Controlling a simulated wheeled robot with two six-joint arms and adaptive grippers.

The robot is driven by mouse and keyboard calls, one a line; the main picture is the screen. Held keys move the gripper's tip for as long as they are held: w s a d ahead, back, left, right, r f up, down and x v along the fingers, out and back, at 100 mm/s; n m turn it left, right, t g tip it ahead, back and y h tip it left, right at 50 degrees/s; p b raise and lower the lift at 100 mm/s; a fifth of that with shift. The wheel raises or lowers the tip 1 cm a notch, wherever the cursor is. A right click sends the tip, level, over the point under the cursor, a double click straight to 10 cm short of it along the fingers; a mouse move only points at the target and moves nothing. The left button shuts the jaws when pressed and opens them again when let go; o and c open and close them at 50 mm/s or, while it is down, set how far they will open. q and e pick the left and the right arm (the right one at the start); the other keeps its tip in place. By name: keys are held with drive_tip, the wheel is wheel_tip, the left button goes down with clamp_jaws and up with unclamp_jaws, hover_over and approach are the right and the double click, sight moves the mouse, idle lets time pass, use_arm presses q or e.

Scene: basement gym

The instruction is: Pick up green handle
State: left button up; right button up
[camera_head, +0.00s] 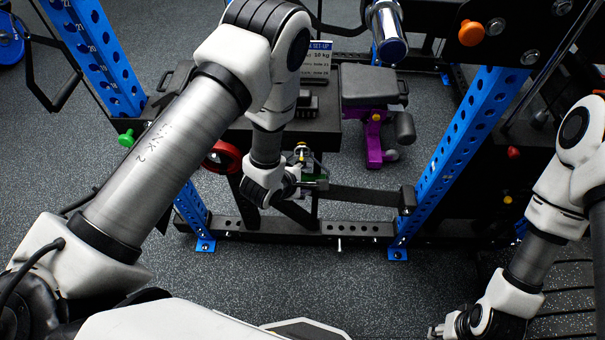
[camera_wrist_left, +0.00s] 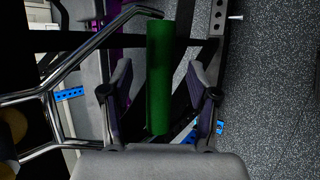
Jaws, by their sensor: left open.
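The green handle (camera_wrist_left: 160,78) is a long green cylinder in the left wrist view, with a bent chrome bar meeting its top end. My left gripper (camera_wrist_left: 160,88) is open, with one finger on each side of the handle and its lower part between them. Gaps show between the fingers and the handle; I cannot tell how deep it sits. In the head view my left gripper (camera_head: 312,183) is small and partly hidden by its wrist, with a bit of green beside it. My right gripper (camera_head: 436,331) is at the bottom edge, too small to read.
A blue rack upright (camera_head: 458,150) stands right of my left gripper, and a black crossbar (camera_head: 345,228) runs below it. A bench with a purple frame (camera_head: 374,140) stands behind. Chrome tubing (camera_wrist_left: 75,62) lies left of the handle in the wrist view. Speckled floor (camera_head: 300,275) is clear in front.

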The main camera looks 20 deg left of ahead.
use_arm(q)
drive_tip(key=shift+w+f, duration=0.35)
drive_tip(key=shift+f, duration=0.05)
drive_tip(key=shift+s, duration=0.1)
clamp_jaws()
drive_tip(key=shift+r, duration=0.15)
drive_tip(key=shift+r, duration=0.25)
drive_tip(key=s+d+p, duration=0.2)
drive_tip(key=s+p, duration=0.4)
drive_tip(key=s, duration=0.2)
drive_tip(key=s+d+p, duration=0.3)
drive_tip(key=s+p, duration=0.3)
drive_tip(key=s, duration=0.3)
drive_tip(key=shift+s+r+p, duration=0.15)
drive_tip(key=shift+r+p, duration=0.2)
drive_tip(key=shift+r, duration=0.05)
